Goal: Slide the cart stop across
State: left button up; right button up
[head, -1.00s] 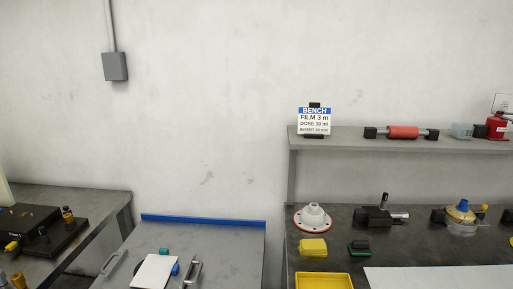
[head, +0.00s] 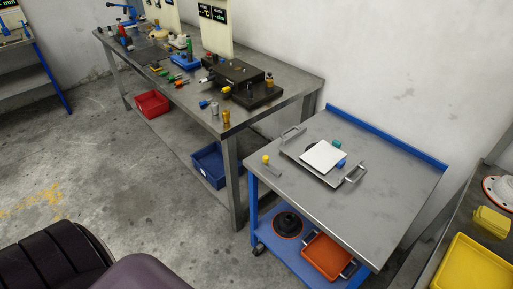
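The cart (head: 390,205) has a grey top, a blue rear lip and blue legs, and stands to the right of the long bench. A small grey bar with a yellow knob (head: 266,159) lies at the left edge of the cart top; it looks like the cart stop. On the cart top, to the right of the bar, is a dark tray with two handles (head: 355,174), bearing a white sheet (head: 324,155). Neither of my grippers is in view.
The long bench (head: 285,78) holds a black device (head: 233,72) and several small tools. The cart's lower shelf holds an orange tray (head: 327,258) and a black round part (head: 288,224). A yellow tray (head: 470,268) is at the right. Floor left of the cart is clear.

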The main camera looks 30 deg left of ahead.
aim_at(265, 158)
jog(key=u, duration=0.9)
